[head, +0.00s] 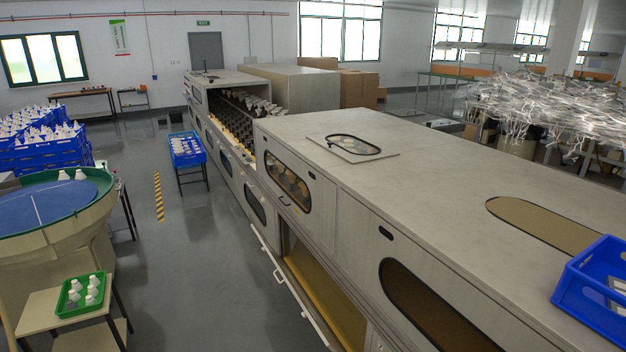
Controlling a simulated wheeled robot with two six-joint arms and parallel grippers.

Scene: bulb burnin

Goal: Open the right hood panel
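The long grey burn-in machine (400,150) runs from the near right toward the back of the room. Its near section has a closed upper side panel (318,187) with an oval window and a small handle. Farther right along the same side is a larger panel (355,215) with a dark slot and a long oval window, cut off by the bottom edge. I cannot tell for sure which one is the right hood panel. Below the first panel, a long flap (285,285) hangs outward from an opening with a yellowish interior. Neither of my grippers is in view.
A blue crate (590,305) stands on the machine top at right. A loose windowed panel (335,150) lies on top farther back. At left are a round feeder bowl (95,228) and a green tray (72,308) of bulbs. The aisle floor (190,260) is clear.

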